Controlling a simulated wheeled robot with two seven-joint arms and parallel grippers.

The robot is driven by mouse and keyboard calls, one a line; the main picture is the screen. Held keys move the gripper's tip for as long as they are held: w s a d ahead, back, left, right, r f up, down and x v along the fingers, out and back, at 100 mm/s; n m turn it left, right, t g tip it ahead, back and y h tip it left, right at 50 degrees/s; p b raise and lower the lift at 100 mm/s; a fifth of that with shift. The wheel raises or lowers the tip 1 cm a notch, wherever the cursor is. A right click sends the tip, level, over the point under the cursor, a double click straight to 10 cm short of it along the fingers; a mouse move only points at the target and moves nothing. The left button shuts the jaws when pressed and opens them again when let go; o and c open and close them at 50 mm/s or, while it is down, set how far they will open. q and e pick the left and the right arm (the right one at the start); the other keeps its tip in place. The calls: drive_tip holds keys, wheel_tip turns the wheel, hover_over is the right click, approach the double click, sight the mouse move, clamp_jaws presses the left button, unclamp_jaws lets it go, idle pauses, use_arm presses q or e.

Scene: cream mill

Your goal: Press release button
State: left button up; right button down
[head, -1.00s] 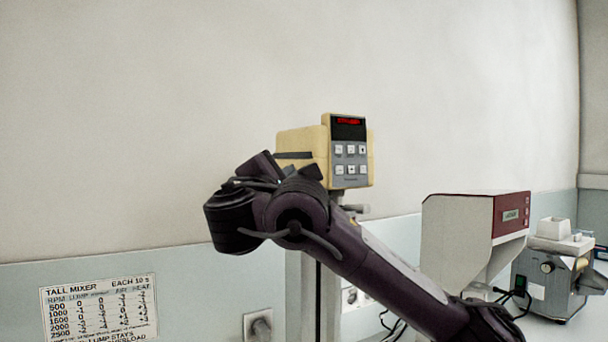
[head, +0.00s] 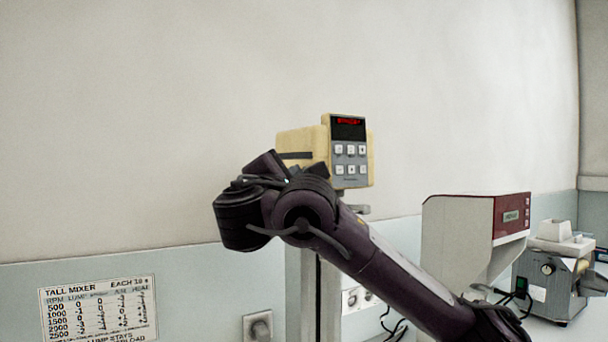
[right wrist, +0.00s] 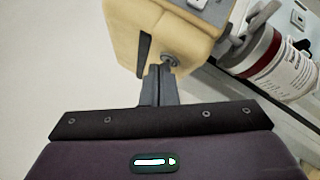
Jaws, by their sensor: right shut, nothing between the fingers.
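The tall mixer's cream head (head: 300,142) stands on a grey post in the middle of the head view, with a keypad and a lit red display. In the right wrist view the cream head (right wrist: 165,32) fills the upper middle. A small round grey knob (right wrist: 171,60), apparently the release button, sits at its lower edge. My right gripper (right wrist: 160,72) is shut and empty, its fingertips at or just short of the knob. I cannot tell whether they touch. My left gripper is not in view.
A white-and-red machine (head: 465,230) and a grey machine (head: 550,270) stand at right. A labelled paper chart (head: 98,308) and a socket (head: 258,326) are on the wall at lower left. A white container (right wrist: 275,65) with a red band is beyond the head.

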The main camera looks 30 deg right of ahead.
idle(0.5)
drive_tip(key=shift+a, duration=0.65)
drive_tip(key=a, duration=0.5)
drive_tip(key=shift+w, duration=0.1)
idle(0.8)
